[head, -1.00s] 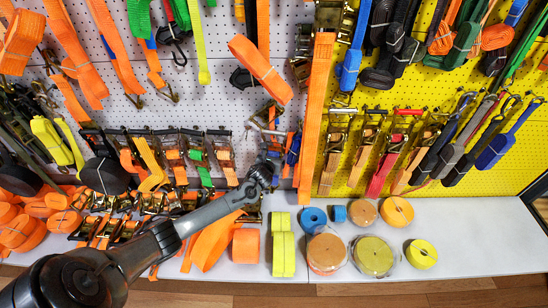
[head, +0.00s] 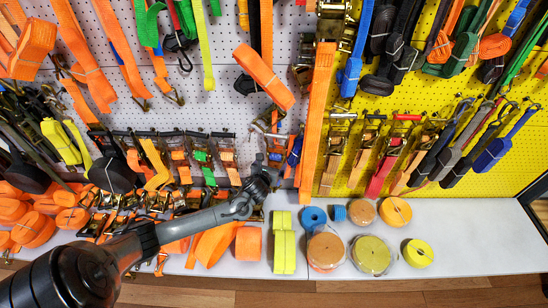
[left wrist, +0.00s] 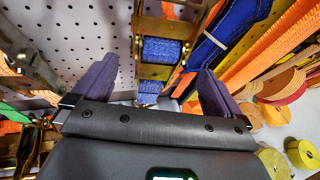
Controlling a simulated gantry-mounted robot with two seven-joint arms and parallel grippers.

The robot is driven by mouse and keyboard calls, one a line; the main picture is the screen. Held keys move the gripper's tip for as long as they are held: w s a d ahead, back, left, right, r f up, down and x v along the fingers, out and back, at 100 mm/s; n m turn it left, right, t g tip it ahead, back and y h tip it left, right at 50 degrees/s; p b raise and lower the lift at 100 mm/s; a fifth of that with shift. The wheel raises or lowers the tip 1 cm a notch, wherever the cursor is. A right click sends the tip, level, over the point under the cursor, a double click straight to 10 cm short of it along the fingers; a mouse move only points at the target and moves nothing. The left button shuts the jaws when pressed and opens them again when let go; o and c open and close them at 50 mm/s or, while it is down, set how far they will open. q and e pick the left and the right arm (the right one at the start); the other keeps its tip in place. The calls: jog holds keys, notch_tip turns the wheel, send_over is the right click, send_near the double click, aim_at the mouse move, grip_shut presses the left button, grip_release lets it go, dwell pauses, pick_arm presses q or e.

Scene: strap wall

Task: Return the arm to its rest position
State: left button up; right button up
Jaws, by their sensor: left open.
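My left gripper (head: 268,162) reaches in from the lower left in the head view, its tip close to the pegboard wall above the shelf. In the left wrist view my left gripper (left wrist: 150,92) has its two dark fingers spread wide. A buckle with blue strap (left wrist: 162,52) hangs ahead, seen between and beyond the fingers. I cannot tell how far it is from them. Nothing is held between the fingers. My right gripper is in neither view.
Hanging straps and ratchet buckles crowd the white pegboard (head: 230,110) and the yellow pegboard (head: 400,98). Rolled straps, including a yellow-green one (head: 284,250), stand on the white shelf (head: 470,240). The shelf's right part is clear. A long orange strap (head: 316,110) hangs close right of the gripper.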

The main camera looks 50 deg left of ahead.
pick_arm(q)
jog(key=s+d+f+n+g+h+p, duration=0.1)
jog(key=s+d+f+h+p, duration=0.15)
jog(key=s+d, duration=0.45)
jog(key=s+d+f+g+h+p, duration=0.1)
jog(key=s+d+p, duration=0.3)
jog(key=s+d, duration=0.35)
jog(key=s+d+r+n+g+h+p, duration=0.2)
jog(key=s+d+r+n, duration=0.25)
jog(key=d, duration=0.25)
jog(key=s+d+r+n+g+h+p, duration=0.1)
jog(key=s+d+r+n+h, duration=0.1)
jog(key=s+d+r+n, duration=0.35)
jog(key=s+d+r+n+g, duration=0.4)
jog(key=r+n, duration=0.4)
jog(key=n, duration=0.7)
notch_tip(320, 180, up, 38)
jog(key=n+t+p, duration=0.1)
jog(key=p, duration=3.7)
jog(key=shift+s+d, duration=0.25)
jog(key=shift+s, duration=0.15)
jog(key=shift+f, duration=0.15)
